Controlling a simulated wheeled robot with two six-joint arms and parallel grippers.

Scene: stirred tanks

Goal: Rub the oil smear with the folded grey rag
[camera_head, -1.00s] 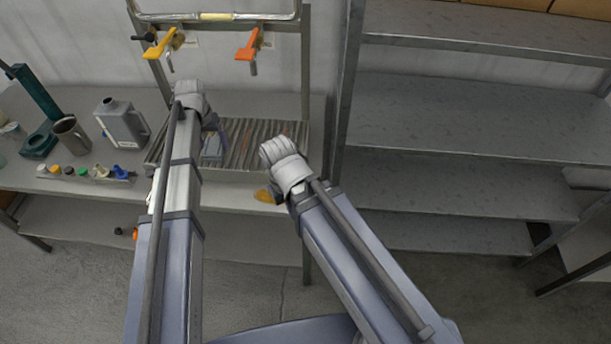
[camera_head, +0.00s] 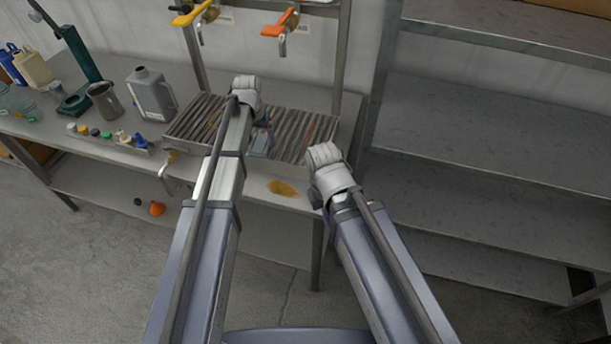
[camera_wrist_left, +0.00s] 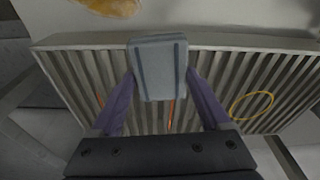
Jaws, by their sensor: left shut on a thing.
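The oil smear (camera_head: 283,188) is an amber patch on the grey bench top near its front edge. It also shows at the top edge of the left wrist view (camera_wrist_left: 108,5). The folded grey rag (camera_wrist_left: 158,65) is a blue-grey pad with darker stripes. My left gripper (camera_head: 262,138) is shut on the rag, over the ribbed tray and behind the smear as the head view shows it. The rag and smear are apart. My right gripper (camera_head: 316,196) is right of the smear, mostly hidden behind its own wrist; its fingers cannot be made out.
A grey jug (camera_head: 152,95), a metal mug (camera_head: 104,101) and several coloured caps (camera_head: 106,135) stand to the left. A yellow ring (camera_wrist_left: 252,106) lies on the tray. Empty shelves (camera_head: 490,120) stand right.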

